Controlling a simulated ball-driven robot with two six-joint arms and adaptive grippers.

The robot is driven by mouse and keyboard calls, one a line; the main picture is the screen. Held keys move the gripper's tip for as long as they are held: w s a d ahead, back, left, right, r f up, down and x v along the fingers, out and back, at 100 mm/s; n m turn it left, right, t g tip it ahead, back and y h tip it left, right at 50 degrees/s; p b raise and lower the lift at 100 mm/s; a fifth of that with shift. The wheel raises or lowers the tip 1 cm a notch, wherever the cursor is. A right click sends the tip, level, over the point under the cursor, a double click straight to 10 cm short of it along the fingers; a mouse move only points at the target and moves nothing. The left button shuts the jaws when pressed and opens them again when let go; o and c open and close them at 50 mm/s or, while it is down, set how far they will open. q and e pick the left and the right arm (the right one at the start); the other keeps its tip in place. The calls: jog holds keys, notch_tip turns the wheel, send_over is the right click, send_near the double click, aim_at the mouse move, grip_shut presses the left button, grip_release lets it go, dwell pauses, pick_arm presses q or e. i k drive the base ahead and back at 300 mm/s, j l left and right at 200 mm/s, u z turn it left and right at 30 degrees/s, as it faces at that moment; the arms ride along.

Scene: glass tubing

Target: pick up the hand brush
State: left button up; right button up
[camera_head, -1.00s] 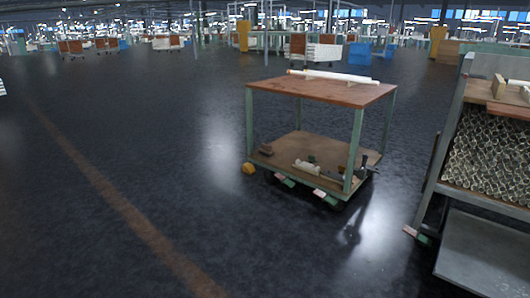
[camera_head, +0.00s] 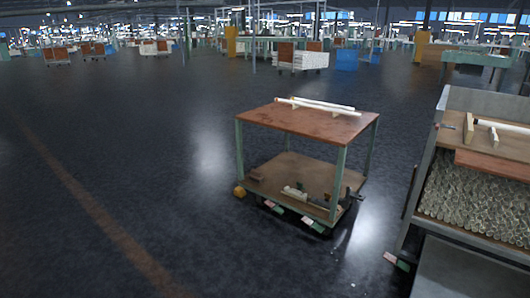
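I cannot pick out the hand brush for certain; the small items are too far off to tell. A two-level cart (camera_head: 300,128) with a brown top and green legs stands right of centre. Neither of my grippers shows in this view.
White tubes (camera_head: 318,106) lie on the cart's top. A grey rack (camera_head: 424,170) full of glass tubes (camera_head: 470,188) stands at the right edge, with a beige block (camera_head: 468,128) on its upper board. The dark floor (camera_head: 150,130) at left is open.

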aim_at(256, 176)
jog(key=i+j, duration=0.15)
jog(key=i, duration=0.35)
jog(key=i+j, duration=0.1)
jog(key=i, duration=0.4)
jog(key=i+j+z, duration=0.1)
jog(key=i, duration=0.4)
jog(key=i+j, duration=0.2)
jog(key=i, duration=0.3)
jog(key=i+j, duration=0.15)
jog(key=i, duration=0.35)
